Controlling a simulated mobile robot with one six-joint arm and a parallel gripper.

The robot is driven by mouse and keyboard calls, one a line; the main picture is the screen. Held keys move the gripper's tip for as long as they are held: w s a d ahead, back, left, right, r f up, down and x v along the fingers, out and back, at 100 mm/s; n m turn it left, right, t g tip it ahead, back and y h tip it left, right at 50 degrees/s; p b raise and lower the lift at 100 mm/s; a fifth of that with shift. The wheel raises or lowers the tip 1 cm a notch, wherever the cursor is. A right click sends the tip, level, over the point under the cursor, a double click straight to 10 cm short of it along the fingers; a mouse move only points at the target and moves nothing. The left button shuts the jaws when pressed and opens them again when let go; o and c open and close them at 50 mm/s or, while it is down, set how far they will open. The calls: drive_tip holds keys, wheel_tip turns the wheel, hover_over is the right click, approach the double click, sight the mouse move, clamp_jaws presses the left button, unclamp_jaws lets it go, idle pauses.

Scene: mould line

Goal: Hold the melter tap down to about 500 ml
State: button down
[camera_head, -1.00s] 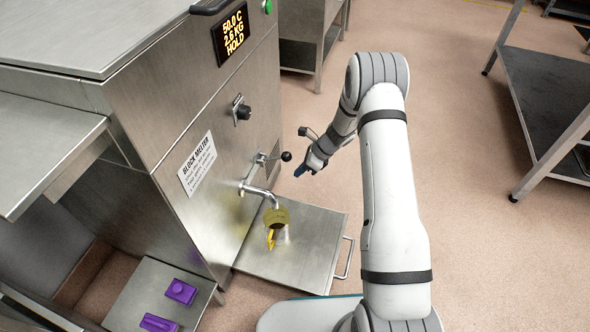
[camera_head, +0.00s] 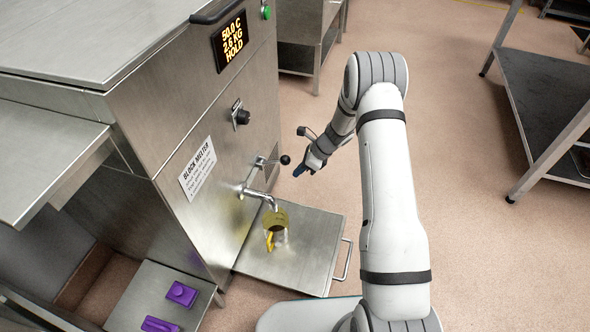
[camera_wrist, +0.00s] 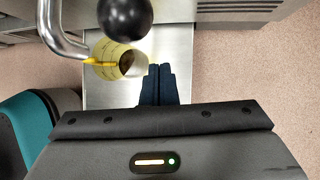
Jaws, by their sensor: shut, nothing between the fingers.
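The block melter (camera_head: 190,150) is a steel cabinet whose display reads 50.0 C, 2.6 KG, HOLD. Its tap spout (camera_head: 262,196) curves out over a see-through yellowish jug (camera_head: 279,214) with a yellow handle. The jug stands on the steel shelf (camera_head: 310,260); something dark shows inside, but its level cannot be read. The tap lever ends in a black ball knob (camera_head: 285,160), also large in the wrist view (camera_wrist: 125,17). My gripper (camera_head: 297,172) is shut and empty, just right of the knob and apart from it. In the wrist view its fingertips (camera_wrist: 158,70) point toward the jug and knob.
Purple blocks (camera_head: 181,293) lie on a low steel table at the lower left. A dial (camera_head: 241,113) sits on the melter above the tap. A steel rack (camera_head: 560,100) stands at the right. The floor between is clear.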

drive_tip(key=w+d+r+p, duration=0.1)
drive_tip(key=d+r+p, duration=0.2)
drive_tip(key=r, duration=1)
drive_tip(key=p, duration=0.3)
drive_tip(key=shift+w+d+r, duration=0.15)
drive_tip(key=shift+w+d, duration=0.05)
drive_tip(key=shift+w, duration=0.1)
